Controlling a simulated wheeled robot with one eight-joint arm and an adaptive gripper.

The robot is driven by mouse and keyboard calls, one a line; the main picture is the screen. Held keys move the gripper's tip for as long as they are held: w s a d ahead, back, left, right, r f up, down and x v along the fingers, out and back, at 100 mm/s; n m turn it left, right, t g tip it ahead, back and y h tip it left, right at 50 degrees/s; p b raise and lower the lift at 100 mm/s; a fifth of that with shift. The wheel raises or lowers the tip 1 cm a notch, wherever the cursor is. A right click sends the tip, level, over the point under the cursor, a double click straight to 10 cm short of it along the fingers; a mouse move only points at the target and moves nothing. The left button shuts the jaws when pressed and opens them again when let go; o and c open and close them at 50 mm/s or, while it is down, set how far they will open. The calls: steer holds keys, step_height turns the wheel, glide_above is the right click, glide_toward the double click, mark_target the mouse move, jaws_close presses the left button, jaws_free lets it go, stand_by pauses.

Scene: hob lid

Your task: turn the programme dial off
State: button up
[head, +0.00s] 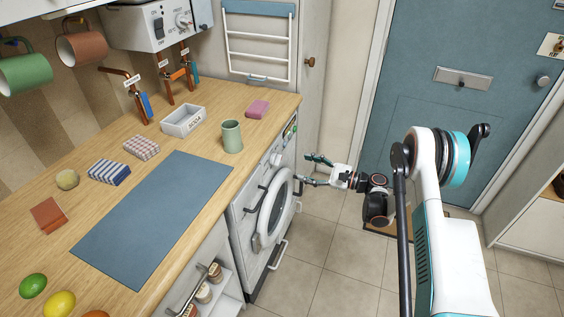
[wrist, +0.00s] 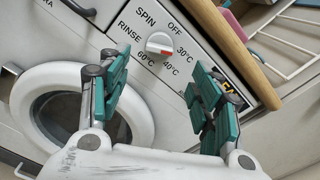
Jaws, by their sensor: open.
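The programme dial (wrist: 159,43) is a white round knob on the washing machine's panel. Its red mark is at the lower right, towards the 40°C label (wrist: 175,69). The OFF label (wrist: 174,27) is above and right of the knob. In the head view the dial (head: 276,159) is small. My gripper (wrist: 160,70) is open, with teal fingers on either side of the picture below the dial. Nothing is between the fingers, and they appear apart from the dial. In the head view my gripper (head: 311,171) is in front of the washing machine (head: 250,222).
The wooden worktop's edge (wrist: 233,50) runs along the panel. The round door (wrist: 82,105) is below the panel, with a drawer handle (wrist: 78,7) at the upper left. A green mug (head: 232,137) and a pink sponge (head: 258,109) stand on the worktop.

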mark_target(276, 160)
steer(key=b+x, duration=0.2)
steer(key=x, duration=0.8)
steer(key=shift+a+b, duration=0.25)
steer(key=shift+b, duration=0.15)
steer(key=shift+w, duration=0.1)
steer(key=shift+c, duration=0.5)
steer(key=c, duration=1)
